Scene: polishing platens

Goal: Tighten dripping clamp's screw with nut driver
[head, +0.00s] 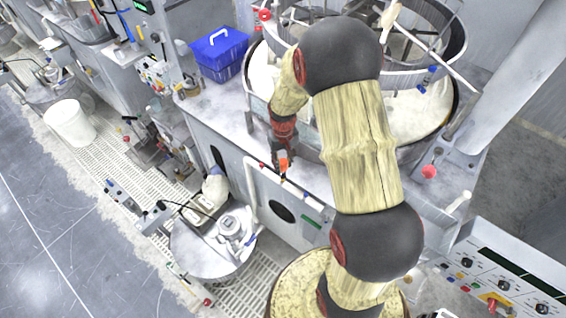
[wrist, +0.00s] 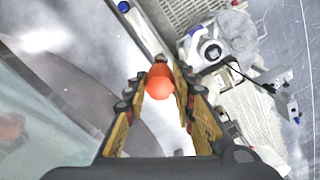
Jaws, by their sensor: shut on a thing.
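My gripper (head: 283,150) points down over the front edge of the machine with the large round tub. It is shut on the nut driver (head: 284,165), whose orange handle shows below the fingers. In the wrist view my gripper (wrist: 162,92) has its two tan fingers on either side of the round orange end of the nut driver (wrist: 160,78). The driver's tip is hidden there and too small to make out in the head view. A pale pipe (head: 250,182) runs down the machine front near the driver. I cannot make out the clamp, its screw or any drip.
A blue caddy (head: 218,54) stands on the bench at the back left. A round grey drum lid (head: 205,252) with a white device (head: 230,226) is below left. A white bucket (head: 70,124) stands far left. The floor at left is open.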

